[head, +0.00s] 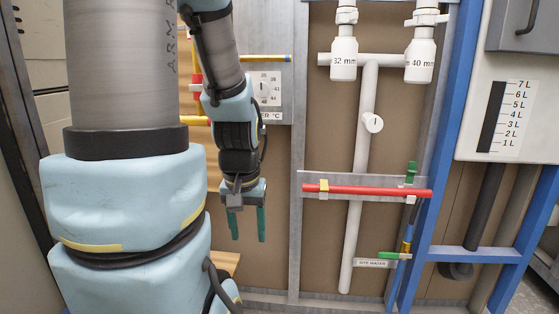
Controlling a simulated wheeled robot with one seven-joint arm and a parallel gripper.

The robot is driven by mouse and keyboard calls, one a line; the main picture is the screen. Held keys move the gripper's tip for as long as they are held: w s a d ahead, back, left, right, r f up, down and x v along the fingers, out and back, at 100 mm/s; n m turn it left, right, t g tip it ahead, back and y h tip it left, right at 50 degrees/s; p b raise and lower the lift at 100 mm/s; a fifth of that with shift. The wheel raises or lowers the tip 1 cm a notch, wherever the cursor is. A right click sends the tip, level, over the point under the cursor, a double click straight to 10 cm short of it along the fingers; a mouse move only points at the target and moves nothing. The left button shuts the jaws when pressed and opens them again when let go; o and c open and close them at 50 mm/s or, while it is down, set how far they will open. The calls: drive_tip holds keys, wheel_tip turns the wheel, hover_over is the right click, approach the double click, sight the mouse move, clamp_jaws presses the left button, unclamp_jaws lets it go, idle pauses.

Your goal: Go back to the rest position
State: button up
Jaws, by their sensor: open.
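My gripper (247,224) hangs from the wrist of my light-blue arm, left of the picture's middle. Its two dark green fingers point down and stand apart, with nothing between them. It is left of the grey upright frame post and in front of the brown back panel. It looks clear of the pipes and panel, though the exact depth is hard to tell. The large upper part of my arm fills the left of the view and hides what lies behind it.
A red bar (367,190) runs across a grey metal rail. White pipes (365,120) with two capped fittings, a green-handled valve (390,255), a dial plate (264,88), a blue frame (435,150) and a white tank with a level scale (519,115) stand around.

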wheel_tip(320, 180, up, 30)
drive_tip(key=p, duration=2.7)
drive_tip(key=shift+p, duration=0.35)
drive_tip(key=shift+f, duration=0.1)
